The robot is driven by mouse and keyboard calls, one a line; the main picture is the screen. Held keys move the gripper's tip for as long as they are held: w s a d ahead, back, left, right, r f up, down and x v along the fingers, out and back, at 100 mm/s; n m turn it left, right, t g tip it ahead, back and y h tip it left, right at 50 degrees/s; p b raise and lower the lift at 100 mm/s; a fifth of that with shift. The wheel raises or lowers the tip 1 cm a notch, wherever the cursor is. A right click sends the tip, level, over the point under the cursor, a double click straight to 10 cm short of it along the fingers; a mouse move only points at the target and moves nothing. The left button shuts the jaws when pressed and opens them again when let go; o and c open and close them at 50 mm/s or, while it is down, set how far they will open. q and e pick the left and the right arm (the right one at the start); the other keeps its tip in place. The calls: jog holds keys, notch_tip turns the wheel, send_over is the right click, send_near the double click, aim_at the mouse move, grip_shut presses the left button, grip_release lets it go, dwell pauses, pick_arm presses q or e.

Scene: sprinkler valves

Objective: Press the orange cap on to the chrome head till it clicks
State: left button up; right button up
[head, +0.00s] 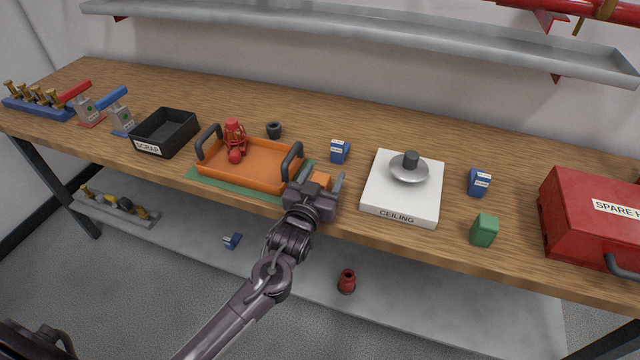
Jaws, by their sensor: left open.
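The chrome head (407,176) is a shiny dome with a dark grey stub on top. It sits on the white block marked CEILING (388,203), right of my left gripper. My left gripper (318,179) is open at the table's front edge, beside the right end of the orange tray. A small orange piece (321,181), which may be the orange cap, shows between its jaws, partly hidden by the gripper. I cannot tell whether the jaws touch it. My right gripper is not in view.
The orange tray (250,179) has raised dark handles and holds a red part (235,140). A dark cup (274,130), blue boxes (339,151) (479,182), a green box (484,230), a black SCRAP bin (166,132) and a red case (590,222) stand around.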

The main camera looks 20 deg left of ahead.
pick_arm(q)
jog(key=c, duration=1)
jog(key=shift+c, duration=0.2)
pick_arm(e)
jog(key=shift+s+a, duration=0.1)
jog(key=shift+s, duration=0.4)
pick_arm(q)
notch_tip(320, 180, up, 20)
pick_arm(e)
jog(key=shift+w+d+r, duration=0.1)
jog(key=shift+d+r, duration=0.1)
pick_arm(q)
jog(key=shift+o, duration=1.3)
jog(key=shift+p, duration=0.3)
jog(key=c, duration=0.3)
notch_tip(320, 180, up, 4)
jog(key=p, duration=0.4)
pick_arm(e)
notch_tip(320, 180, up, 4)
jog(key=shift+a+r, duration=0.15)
